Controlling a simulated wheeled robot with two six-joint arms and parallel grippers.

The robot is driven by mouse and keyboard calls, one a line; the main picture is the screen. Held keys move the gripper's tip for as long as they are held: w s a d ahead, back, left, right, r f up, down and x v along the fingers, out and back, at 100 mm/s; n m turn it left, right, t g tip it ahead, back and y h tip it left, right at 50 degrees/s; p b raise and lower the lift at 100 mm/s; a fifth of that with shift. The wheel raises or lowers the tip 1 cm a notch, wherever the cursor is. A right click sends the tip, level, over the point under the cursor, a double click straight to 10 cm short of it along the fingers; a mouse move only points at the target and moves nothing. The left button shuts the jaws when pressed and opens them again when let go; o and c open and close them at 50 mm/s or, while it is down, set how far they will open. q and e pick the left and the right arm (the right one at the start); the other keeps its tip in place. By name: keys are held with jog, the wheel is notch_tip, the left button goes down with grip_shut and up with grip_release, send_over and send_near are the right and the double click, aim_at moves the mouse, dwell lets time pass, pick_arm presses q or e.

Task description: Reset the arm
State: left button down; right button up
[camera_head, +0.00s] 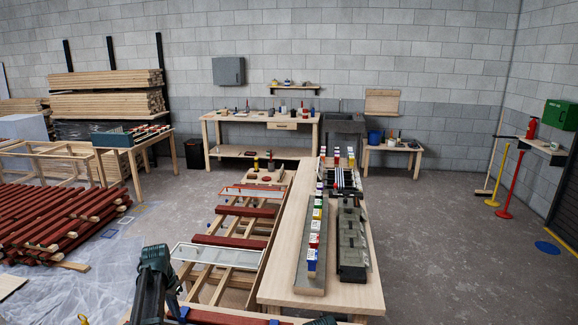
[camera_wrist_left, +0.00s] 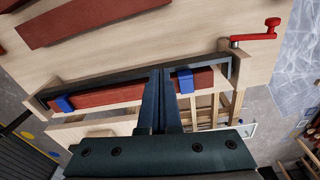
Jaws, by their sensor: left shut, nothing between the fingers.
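My left gripper (camera_head: 171,298) is at the bottom left of the head view, pointing down. In the left wrist view its two dark fingers (camera_wrist_left: 161,75) are together with nothing between them. The fingers overlap a red batten (camera_wrist_left: 120,95) lying in a dark clamp with blue blocks (camera_wrist_left: 185,80); I cannot tell whether they touch it. A red crank handle (camera_wrist_left: 272,28) is at the clamp's end. My right gripper is not clearly in view; only a small dark green piece shows at the head view's bottom edge.
A wooden table (camera_head: 355,290) bears a row of coloured labelled items (camera_head: 314,240) and a dark tray (camera_head: 352,245). Red battens (camera_head: 230,241) lie on a wooden frame to its left. A big red batten pile (camera_head: 50,225) is at left.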

pick_arm(q)
jog(key=s+d+f, duration=0.1)
jog(key=s+d, duration=0.3)
jog(key=d, duration=0.5)
jog(key=s+d, duration=0.4)
jog(key=d, duration=0.6)
jog(key=s+d+f+m+y+b, duration=0.1)
jog(key=s+d+b, duration=0.1)
jog(key=s+d, duration=1.2)
jog(key=shift+s+d+g+y, duration=0.2)
jog(key=shift+s+g+y, duration=0.1)
jog(key=shift+s+g, duration=0.15)
